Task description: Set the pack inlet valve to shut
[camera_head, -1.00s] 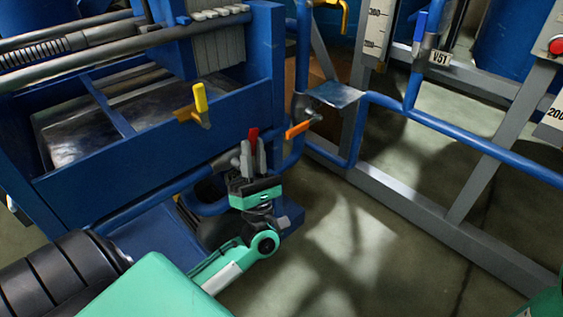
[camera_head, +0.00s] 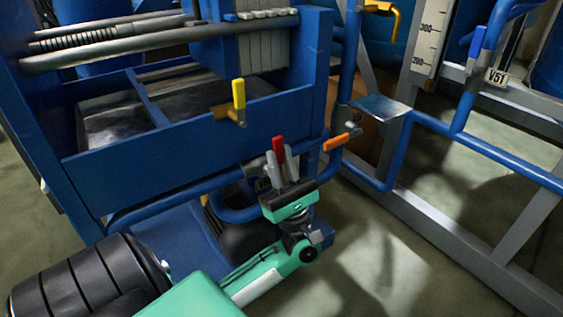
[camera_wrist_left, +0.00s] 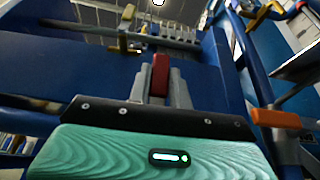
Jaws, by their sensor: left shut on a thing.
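A red valve handle (camera_head: 278,147) stands upright on the pipework at the front right corner of the blue trough frame. My left gripper (camera_head: 281,168) is shut on this handle, with one grey finger on each side; the red end sticks out beyond the fingertips. The left wrist view also shows the red handle (camera_wrist_left: 160,74) between the fingers of my left gripper (camera_wrist_left: 164,88). The valve body is hidden behind the gripper. No readable label marks this valve. My right gripper is not in view.
An orange handle (camera_head: 337,143) lies close to the right of the gripper. A yellow handle (camera_head: 239,95) stands on the blue trough (camera_head: 190,147). A blue handle (camera_head: 477,42) is beside the V51 tag (camera_head: 497,77). Grey frame rails (camera_head: 450,235) cross the right side; open floor lies before them.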

